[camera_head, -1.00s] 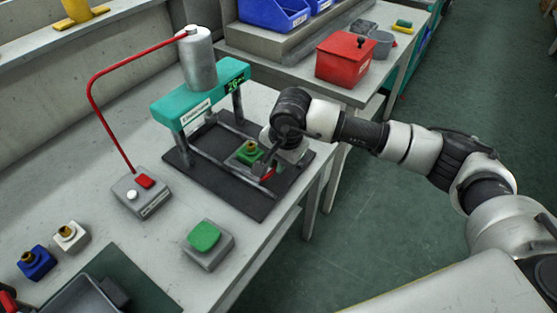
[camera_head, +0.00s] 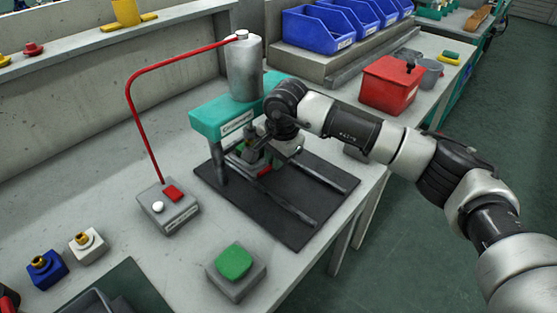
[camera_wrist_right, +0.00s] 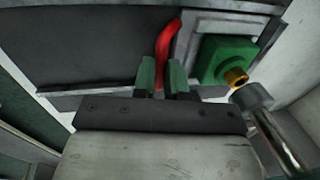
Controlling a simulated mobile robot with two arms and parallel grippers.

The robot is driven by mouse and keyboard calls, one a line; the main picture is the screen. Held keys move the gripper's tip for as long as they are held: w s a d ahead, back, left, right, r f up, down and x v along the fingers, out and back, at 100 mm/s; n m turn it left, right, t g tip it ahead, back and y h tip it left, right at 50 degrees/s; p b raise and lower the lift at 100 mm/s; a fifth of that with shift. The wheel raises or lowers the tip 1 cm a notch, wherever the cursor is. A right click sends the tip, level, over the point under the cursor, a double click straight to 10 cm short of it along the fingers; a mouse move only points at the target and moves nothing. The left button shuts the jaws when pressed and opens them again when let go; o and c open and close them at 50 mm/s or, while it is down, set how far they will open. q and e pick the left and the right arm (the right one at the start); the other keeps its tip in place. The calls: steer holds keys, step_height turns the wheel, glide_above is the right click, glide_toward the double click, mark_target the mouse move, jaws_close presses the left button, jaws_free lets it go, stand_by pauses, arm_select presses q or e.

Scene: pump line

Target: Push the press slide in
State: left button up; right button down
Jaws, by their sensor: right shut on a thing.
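The press has a teal crossbeam (camera_head: 222,118) and a grey cylinder (camera_head: 244,70) on top. Its slide carries a green block with a brass fitting; the block (camera_wrist_right: 225,62) shows well in the right wrist view. In the head view the slide is at the back end of the rails (camera_head: 310,184), beneath the crossbeam and partly hidden by my arm. My right gripper (camera_wrist_right: 162,76) is shut on the slide's red handle (camera_wrist_right: 168,42), which stands between its green-tipped fingers. My left gripper is not in view.
A grey box with a green button (camera_head: 234,262) stands in front of the press. A control box (camera_head: 170,212) with a red hose is at left. Blue and white blocks (camera_head: 88,244) lie left. A red box (camera_head: 392,84) stands behind right. The front of the black base is clear.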

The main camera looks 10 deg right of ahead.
steer(key=c, duration=1.6)
jaws_free()
steer(key=shift+w+r, duration=0.1)
steer(key=shift+r, duration=0.1)
steer(key=o, duration=0.4)
steer(key=shift+w+a+f, duration=0.1)
steer(key=shift+w+a, duration=0.05)
steer(key=shift+a, duration=0.05)
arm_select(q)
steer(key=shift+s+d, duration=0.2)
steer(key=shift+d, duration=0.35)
arm_select(e)
steer(key=shift+o, duration=0.2)
steer(key=shift+d+r, duration=0.1)
steer(key=shift+r, duration=0.15)
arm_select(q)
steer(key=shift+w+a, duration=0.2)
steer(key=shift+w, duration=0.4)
arm_select(e)
step_height(320, 180, up, 10)
steer(key=s+d, duration=0.1)
steer(key=shift+s, duration=0.35)
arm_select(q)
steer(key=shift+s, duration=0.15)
